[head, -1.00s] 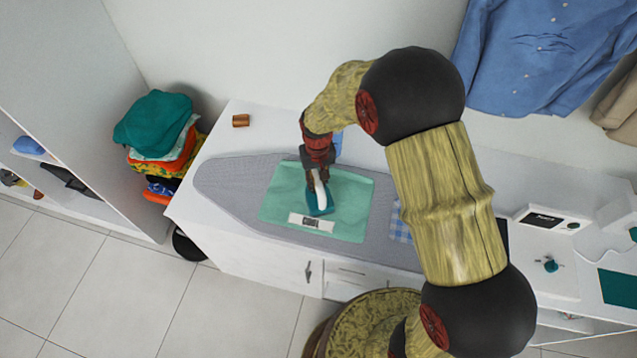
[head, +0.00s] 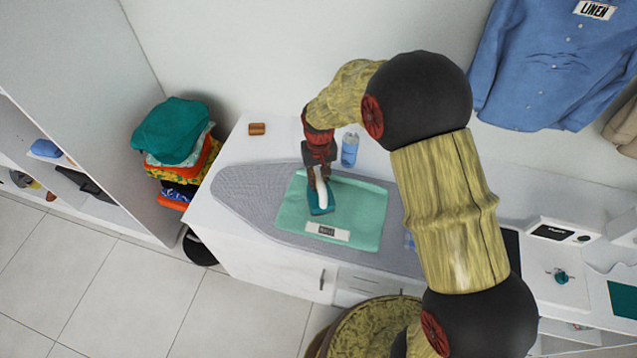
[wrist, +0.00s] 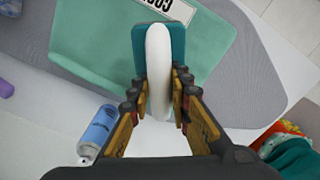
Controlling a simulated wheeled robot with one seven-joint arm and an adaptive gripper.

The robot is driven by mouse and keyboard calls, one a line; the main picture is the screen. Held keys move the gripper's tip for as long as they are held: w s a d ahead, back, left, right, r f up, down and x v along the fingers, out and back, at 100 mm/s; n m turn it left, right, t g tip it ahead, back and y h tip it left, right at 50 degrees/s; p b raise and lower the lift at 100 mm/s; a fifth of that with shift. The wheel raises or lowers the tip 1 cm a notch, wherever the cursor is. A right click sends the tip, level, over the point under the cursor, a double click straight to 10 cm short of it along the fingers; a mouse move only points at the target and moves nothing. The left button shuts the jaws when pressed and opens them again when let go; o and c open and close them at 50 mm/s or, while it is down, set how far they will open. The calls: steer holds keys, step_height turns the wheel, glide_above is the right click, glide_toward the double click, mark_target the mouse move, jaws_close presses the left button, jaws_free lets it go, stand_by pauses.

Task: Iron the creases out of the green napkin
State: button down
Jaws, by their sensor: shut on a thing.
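The green napkin (head: 358,215) lies spread on the grey ironing board, with a white printed label (head: 327,232) near its front edge. It also shows in the wrist view (wrist: 95,45). A teal iron with a white handle (head: 321,196) is on the napkin's left part, its sole hidden. My gripper (head: 319,174) is shut on the iron's handle, with a finger on each side of it in the wrist view (wrist: 158,88). I cannot make out clear creases in the napkin at this size.
The ironing board (head: 238,190) lies on a white cabinet top. A blue spray bottle (head: 349,150) stands behind the napkin. A small brown block (head: 257,129) sits at the back left. Folded clothes (head: 172,145) are stacked at left. A blue shirt (head: 552,70) hangs at right.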

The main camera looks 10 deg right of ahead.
steer(key=shift+d+r+p, duration=0.1)
steer(key=shift+r+p, duration=0.75)
steer(key=shift+r, duration=0.95)
steer(key=shift+d, duration=0.1)
